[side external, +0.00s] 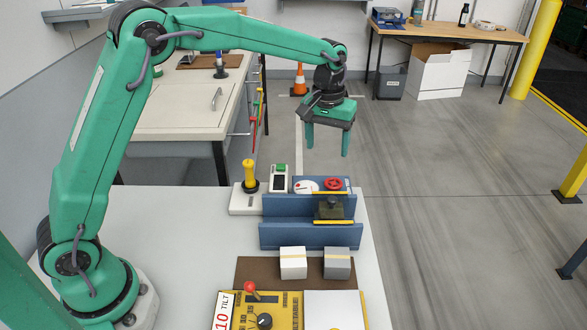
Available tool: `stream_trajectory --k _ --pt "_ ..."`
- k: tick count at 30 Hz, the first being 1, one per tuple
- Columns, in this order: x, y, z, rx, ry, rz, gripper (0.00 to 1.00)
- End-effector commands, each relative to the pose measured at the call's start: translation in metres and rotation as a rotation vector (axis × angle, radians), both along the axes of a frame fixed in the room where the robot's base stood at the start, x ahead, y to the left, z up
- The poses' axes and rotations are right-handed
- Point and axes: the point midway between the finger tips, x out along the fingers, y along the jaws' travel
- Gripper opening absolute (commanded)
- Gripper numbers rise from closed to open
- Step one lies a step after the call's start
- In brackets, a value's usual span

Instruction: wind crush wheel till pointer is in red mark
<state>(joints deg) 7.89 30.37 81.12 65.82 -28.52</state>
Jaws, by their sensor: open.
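The red crush wheel (333,184) sits on a blue panel behind the blue walls, toward the right end of the white table. A round white dial (306,187) is just left of the wheel, with some red on it. Its pointer is too small to read against the mark. My gripper (327,149) points down with its two green fingers spread apart and nothing between them. In the picture it is above the wheel, apart from it.
Two blue walls (281,236) stand in front of the wheel, with a dark block (329,209) between them. A yellow lever (249,176) and a green-topped box (279,178) stand left of the dial. White (293,263) and grey (337,264) boxes and a yellow control panel (284,305) are nearer.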

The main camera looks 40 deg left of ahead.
Motion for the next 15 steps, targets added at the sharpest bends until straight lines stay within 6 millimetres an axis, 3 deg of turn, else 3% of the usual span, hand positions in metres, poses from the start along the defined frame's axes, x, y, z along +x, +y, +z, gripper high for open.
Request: stream_trajectory --k 6,15 --pt "0.019 -0.009 -0.030 0.004 0.039 0.031 0.65" --pt "0.023 -0.012 -0.037 0.005 0.047 0.039 0.65"
